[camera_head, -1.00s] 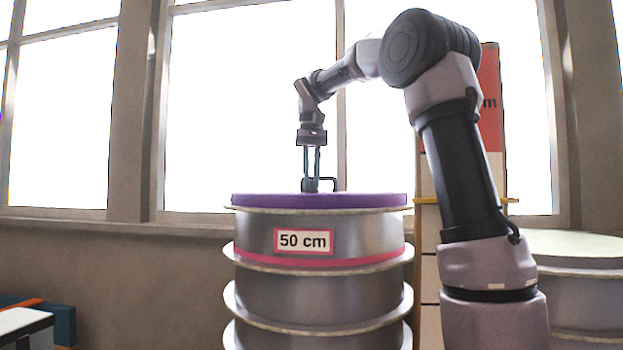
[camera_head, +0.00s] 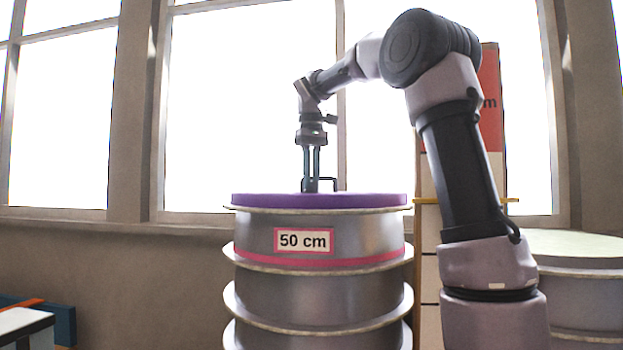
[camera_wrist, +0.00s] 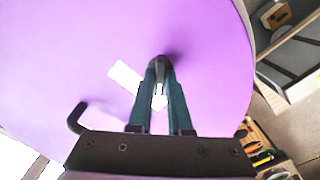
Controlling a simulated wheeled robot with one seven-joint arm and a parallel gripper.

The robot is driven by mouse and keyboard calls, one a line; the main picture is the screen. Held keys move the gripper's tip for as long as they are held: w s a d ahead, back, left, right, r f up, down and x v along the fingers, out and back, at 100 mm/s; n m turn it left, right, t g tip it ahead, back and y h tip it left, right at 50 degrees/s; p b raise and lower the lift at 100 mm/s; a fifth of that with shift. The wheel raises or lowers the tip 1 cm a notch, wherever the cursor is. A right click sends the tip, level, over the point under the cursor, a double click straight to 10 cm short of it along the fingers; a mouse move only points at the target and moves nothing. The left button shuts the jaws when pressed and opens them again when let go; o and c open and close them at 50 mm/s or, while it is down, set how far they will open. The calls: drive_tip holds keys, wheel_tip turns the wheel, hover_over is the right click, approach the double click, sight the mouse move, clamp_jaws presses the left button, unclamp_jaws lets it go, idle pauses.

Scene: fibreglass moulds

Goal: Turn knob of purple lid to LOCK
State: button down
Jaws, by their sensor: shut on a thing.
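The purple lid (camera_head: 365,200) lies on top of a grey ribbed mould marked "50 cm" (camera_head: 303,241). In the wrist view the lid (camera_wrist: 100,50) fills most of the picture. A dark grey knob (camera_wrist: 159,64) stands on it, with white marks (camera_wrist: 124,76) on the lid beside it. A dark bent handle (camera_wrist: 76,118) sits to the left in the wrist view. My gripper (camera_wrist: 160,72) points straight down and is shut on the knob; it also shows in the head view (camera_head: 310,180). I cannot read any LOCK word; part of the lid is hidden behind the fingers.
A second mould with a pale green top (camera_head: 580,243) stands at the right. A tall board with a red top (camera_head: 490,95) and a yellow marker (camera_head: 428,200) stands behind my arm. In the wrist view, a tool holder (camera_wrist: 262,150) lies beyond the lid's edge.

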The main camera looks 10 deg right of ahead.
drive_tip(key=c, duration=0.8)
unclamp_jaws()
drive_tip(key=shift+c, duration=0.2)
wheel_tip(320, 180, up, 11)
